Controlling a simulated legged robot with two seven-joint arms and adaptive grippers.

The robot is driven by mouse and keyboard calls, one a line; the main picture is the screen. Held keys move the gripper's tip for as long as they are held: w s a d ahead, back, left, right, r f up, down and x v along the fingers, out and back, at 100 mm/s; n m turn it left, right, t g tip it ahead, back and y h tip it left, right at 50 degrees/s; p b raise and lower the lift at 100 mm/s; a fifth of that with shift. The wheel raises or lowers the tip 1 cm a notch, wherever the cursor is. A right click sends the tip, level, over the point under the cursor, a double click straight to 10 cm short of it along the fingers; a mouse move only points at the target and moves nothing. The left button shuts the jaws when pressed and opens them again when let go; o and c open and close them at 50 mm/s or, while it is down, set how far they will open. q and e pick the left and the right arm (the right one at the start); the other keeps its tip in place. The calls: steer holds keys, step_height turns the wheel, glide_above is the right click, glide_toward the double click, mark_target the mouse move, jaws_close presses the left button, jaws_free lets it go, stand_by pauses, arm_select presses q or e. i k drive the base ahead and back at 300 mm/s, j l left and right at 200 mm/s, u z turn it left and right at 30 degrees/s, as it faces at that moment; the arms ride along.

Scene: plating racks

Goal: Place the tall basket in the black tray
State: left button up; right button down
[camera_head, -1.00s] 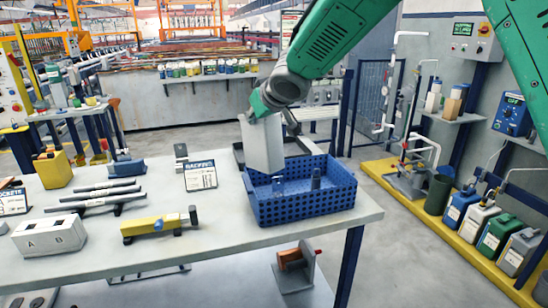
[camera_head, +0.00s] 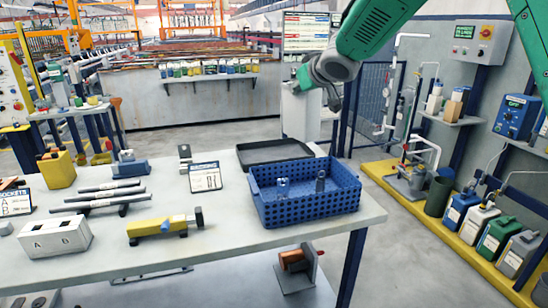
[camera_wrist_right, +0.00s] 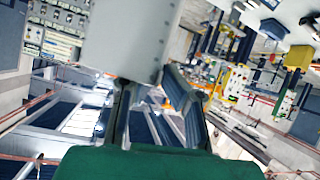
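A tall, plain light-grey box (camera_head: 300,114), seemingly the tall basket, hangs below my right gripper (camera_head: 297,86) in the head view, behind the table's back right part. My right gripper is shut on its upper end. The box also fills the upper middle of the right wrist view (camera_wrist_right: 130,38), at the finger ends. The black tray (camera_head: 257,161) lies flat and looks empty at the back of the table, left of and below the box. The box looks upright and apart from the tray. My left gripper is not in view.
A blue perforated basket (camera_head: 304,210) with small parts inside stands just in front of the black tray. A label card (camera_head: 204,177) stands left of it.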

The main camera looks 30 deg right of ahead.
mark_target(273, 156)
steer(key=i+l, duration=0.15)
steer(key=i, duration=0.3)
steer(key=i+l, duration=0.2)
steer(key=i, duration=0.25)
